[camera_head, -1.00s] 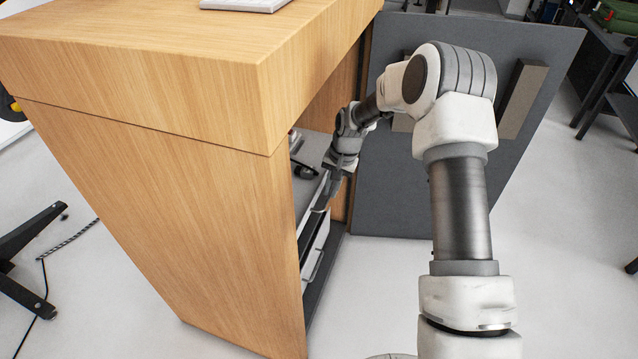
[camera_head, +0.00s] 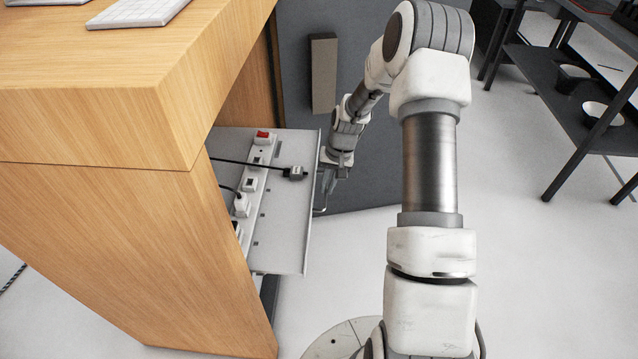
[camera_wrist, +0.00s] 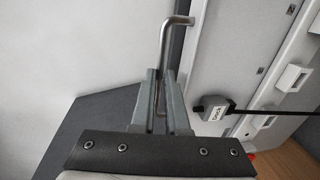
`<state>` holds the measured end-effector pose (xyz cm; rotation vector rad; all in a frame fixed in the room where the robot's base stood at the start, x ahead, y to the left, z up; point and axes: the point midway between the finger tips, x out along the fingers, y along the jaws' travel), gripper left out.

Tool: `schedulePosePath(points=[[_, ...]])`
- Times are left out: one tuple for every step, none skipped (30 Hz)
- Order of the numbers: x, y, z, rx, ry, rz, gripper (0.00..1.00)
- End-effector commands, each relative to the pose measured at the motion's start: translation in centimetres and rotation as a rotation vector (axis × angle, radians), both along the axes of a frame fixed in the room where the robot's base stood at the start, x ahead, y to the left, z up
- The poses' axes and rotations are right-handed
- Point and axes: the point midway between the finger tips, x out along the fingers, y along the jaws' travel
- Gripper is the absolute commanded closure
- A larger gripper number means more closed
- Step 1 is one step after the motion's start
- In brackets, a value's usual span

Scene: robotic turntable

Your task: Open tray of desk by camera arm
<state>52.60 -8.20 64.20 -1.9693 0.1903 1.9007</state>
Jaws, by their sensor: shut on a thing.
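The wooden desk (camera_head: 110,235) stands at the left in the head view. Its grey tray (camera_head: 285,225) sticks out from under the desktop on the right side. A metal bar handle (camera_head: 321,210) is on the tray's outer edge. My gripper (camera_head: 330,185) is at this edge, beside the tray, partly hidden by its own wrist. In the wrist view my gripper (camera_wrist: 160,92) has its fingers closed around the bent metal handle (camera_wrist: 166,45). The tray (camera_wrist: 240,50) also shows there, to the right of the fingers.
A power strip (camera_head: 262,155) with plugs and black cables lies on the tray; a plug (camera_wrist: 217,109) shows close to my fingers. A dark panel (camera_head: 350,110) stands behind my wrist. Dark shelves (camera_head: 570,90) stand at the right.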

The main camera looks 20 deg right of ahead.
Motion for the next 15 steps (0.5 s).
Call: schedulePosePath(points=[[0.00,-0.09,0.05,0.000,-0.001,-0.001,1.00],[-0.01,-0.10,0.04,0.000,-0.001,-0.001,1.00],[-0.01,-0.10,0.03,0.000,-0.001,0.000,1.00],[-0.01,-0.10,0.03,0.000,-0.001,0.000,1.00],[-0.01,-0.10,0.03,0.000,-0.001,0.000,1.00],[0.00,-0.10,0.03,0.000,-0.001,0.000,1.00],[0.00,-0.10,0.03,0.000,-0.001,0.000,1.00],[0.00,-0.10,0.03,0.000,-0.001,0.000,1.00],[0.00,-0.10,0.03,0.000,-0.001,0.000,1.00],[0.02,-0.09,0.04,0.000,-0.001,0.000,1.00],[0.02,-0.09,0.03,0.000,-0.001,0.000,0.82],[0.02,-0.09,0.03,0.000,-0.001,0.000,0.75],[0.02,-0.09,0.03,0.000,-0.001,0.000,0.70],[0.01,-0.09,0.03,0.000,-0.001,0.000,0.64],[0.01,-0.09,0.03,0.000,-0.001,0.000,0.58]])
